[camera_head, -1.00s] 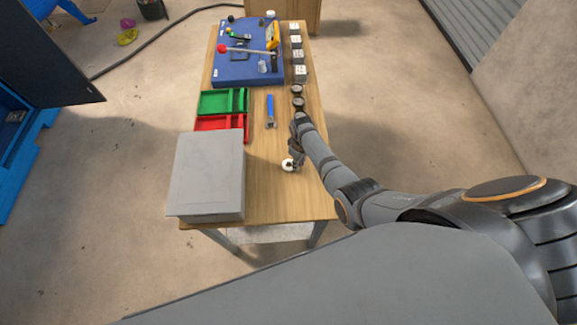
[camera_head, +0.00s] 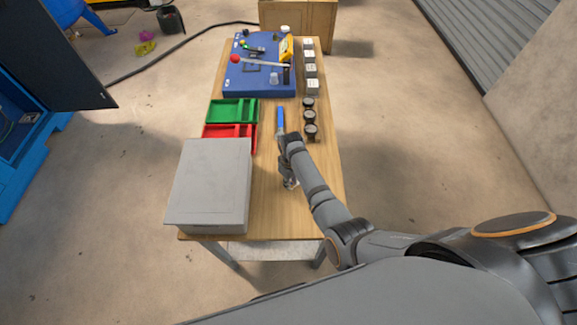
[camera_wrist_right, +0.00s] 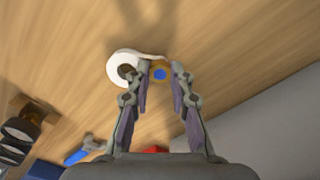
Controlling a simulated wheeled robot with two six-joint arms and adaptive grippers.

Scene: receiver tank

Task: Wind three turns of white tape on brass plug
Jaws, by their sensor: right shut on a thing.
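The brass plug (camera_wrist_right: 160,72), with a blue centre, sits between my right fingertips in the right wrist view. My right gripper (camera_wrist_right: 162,69) is shut on it. The white tape roll (camera_wrist_right: 125,69) is just left of the fingertips, and a strip runs from its top across to the plug. In the head view my right gripper (camera_head: 290,183) is low over the near part of the wooden table (camera_head: 275,215), right of the grey box. There the plug and most of the roll are hidden. Whether the plug touches the table I cannot tell. My left gripper is not in view.
The grey box (camera_head: 210,182) stands left of my gripper. Behind are red (camera_head: 212,131) and green (camera_head: 222,110) trays and a blue-handled tool (camera_head: 280,118). Several black round pieces (camera_head: 310,117) and pale blocks (camera_head: 311,70) line the right edge. A blue board (camera_head: 240,82) fills the back.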

